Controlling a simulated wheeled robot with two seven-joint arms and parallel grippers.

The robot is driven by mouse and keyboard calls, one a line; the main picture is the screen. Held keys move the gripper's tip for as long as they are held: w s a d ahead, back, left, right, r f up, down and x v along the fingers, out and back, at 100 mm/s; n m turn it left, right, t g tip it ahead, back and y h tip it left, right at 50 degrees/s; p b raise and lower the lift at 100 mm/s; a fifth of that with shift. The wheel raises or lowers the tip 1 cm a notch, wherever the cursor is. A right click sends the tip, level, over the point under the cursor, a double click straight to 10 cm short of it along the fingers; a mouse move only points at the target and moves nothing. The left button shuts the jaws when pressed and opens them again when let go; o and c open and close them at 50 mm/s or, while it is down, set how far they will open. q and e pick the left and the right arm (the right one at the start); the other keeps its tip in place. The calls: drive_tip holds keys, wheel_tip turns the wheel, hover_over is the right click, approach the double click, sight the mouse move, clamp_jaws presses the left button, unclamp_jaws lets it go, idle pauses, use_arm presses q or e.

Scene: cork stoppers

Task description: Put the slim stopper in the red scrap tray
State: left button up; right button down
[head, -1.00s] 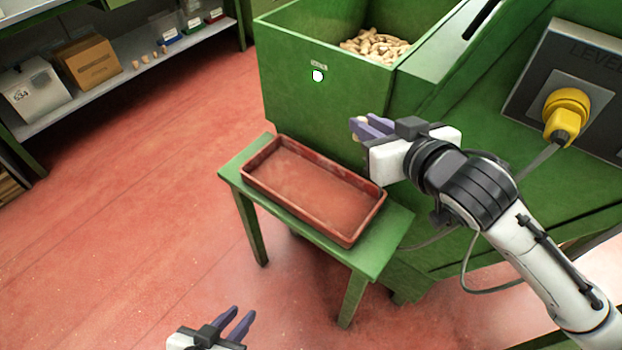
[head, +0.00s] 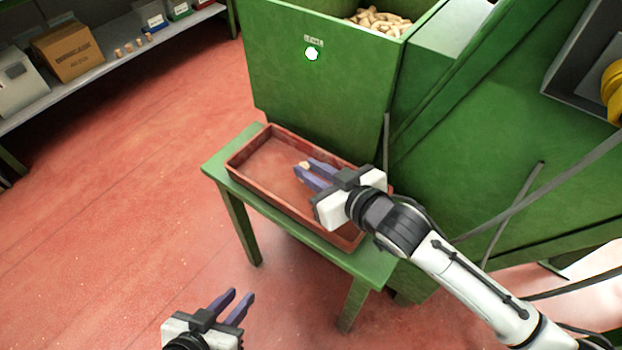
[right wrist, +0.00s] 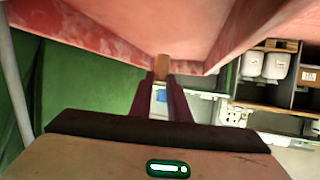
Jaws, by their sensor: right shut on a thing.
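The red scrap tray (head: 265,165) sits on a small green bench, and its floor looks empty where I can see it. My right gripper (head: 305,172) is over the tray in the head view, shut on a small tan cork stopper (head: 302,165). The stopper (right wrist: 161,67) also shows between the fingertips in the right wrist view, with the red tray wall (right wrist: 100,25) close by. The gap between stopper and tray floor is hard to judge. My left gripper (head: 236,302) is open and empty, low in front of the bench.
The green bench (head: 225,160) stands against a green machine with a hopper (head: 320,80) holding several corks (head: 380,22). A shelf (head: 110,65) at the back left holds a cardboard box (head: 67,50), several small corks and bins. The red floor on the left is clear.

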wheel_tip(320, 180, down, 2)
drive_tip(key=shift+f, duration=0.25)
drive_tip(key=shift+r, duration=0.1)
drive_tip(key=shift+f, duration=0.2)
drive_tip(key=c, duration=1.7)
unclamp_jaws()
drive_tip(key=shift+o, duration=0.2)
drive_tip(key=shift+r, duration=0.1)
